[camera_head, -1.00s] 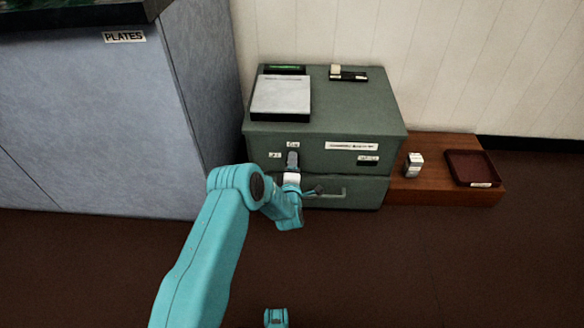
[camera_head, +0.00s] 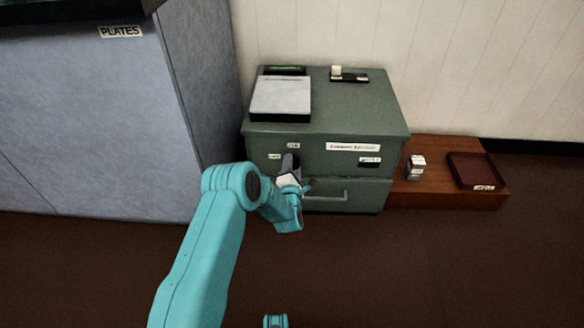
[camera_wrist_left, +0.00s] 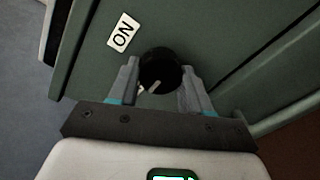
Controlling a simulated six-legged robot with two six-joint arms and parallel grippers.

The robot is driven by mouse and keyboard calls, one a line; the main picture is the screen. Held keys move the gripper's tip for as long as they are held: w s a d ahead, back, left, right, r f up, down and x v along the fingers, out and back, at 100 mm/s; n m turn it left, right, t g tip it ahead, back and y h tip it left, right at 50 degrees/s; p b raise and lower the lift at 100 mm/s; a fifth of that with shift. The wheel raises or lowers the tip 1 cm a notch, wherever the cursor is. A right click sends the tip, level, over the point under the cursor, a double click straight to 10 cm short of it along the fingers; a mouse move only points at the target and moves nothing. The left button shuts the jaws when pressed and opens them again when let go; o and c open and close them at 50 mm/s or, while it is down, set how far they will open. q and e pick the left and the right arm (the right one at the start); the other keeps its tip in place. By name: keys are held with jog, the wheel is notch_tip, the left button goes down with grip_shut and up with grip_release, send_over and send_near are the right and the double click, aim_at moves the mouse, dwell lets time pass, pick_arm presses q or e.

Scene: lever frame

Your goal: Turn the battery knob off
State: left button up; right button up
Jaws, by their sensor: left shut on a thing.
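The round black knob (camera_wrist_left: 160,70) is on the front of the green cabinet (camera_head: 328,100). It has a short white mark near its lower left edge in the left wrist view. My left gripper (camera_wrist_left: 158,80) is shut on the knob, one finger on each side. In the head view, the left gripper (camera_head: 290,168) is at the upper left of the cabinet front and mostly hides the knob. An "ON" label (camera_wrist_left: 123,32) is above left of the knob in the wrist view, where the cabinet looks tilted. A smaller label (camera_head: 274,156) is left of the knob.
A drawer handle (camera_head: 326,196) is just below right of the gripper. A grey-blue cabinet marked PLATES (camera_head: 100,110) stands close on the left. A low wooden platform (camera_head: 432,187) on the right holds a small box (camera_head: 416,167) and a dark red tray (camera_head: 477,170).

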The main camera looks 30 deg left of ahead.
pick_arm(q)
jog(key=shift+d, duration=0.1)
jog(key=o, duration=1.1)
jog(key=shift+c, duration=0.2)
jog(key=p+v, duration=0.6)
jog(key=v, duration=1)
jog(key=shift+s, duration=0.2)
pick_arm(e)
jog(key=s+r+g, duration=0.1)
jog(key=s+r, duration=0.3)
jog(key=r, duration=0.2)
jog(key=shift+s+a+r+g, duration=0.15)
jog(key=shift+s+a+g, duration=0.15)
jog(key=shift+a+g, duration=0.15)
